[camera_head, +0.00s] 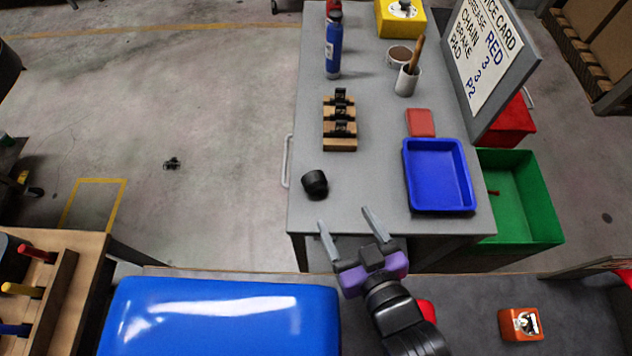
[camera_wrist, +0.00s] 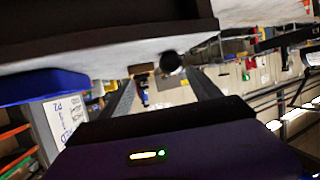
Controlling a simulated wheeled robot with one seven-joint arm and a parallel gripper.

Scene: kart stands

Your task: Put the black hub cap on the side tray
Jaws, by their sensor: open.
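The black hub cap (camera_head: 315,184) is a short dark round piece near the front left of the grey table top. It also shows in the wrist view (camera_wrist: 171,62), between the fingertips in the picture, apart from them. A blue tray (camera_head: 438,178) lies empty at the front right of the table; its blue edge shows in the wrist view (camera_wrist: 40,84). My gripper (camera_head: 344,215) is open and empty at the table's front edge. It is to the right of and nearer than the hub cap, and left of the blue tray.
A wooden rack with black pieces (camera_head: 340,125), a red block (camera_head: 421,122), a blue bottle (camera_head: 333,45) and cups (camera_head: 407,80) stand farther back. A sign board (camera_head: 487,55) rises at the right edge, above a green bin (camera_head: 515,200). Table between hub cap and tray is clear.

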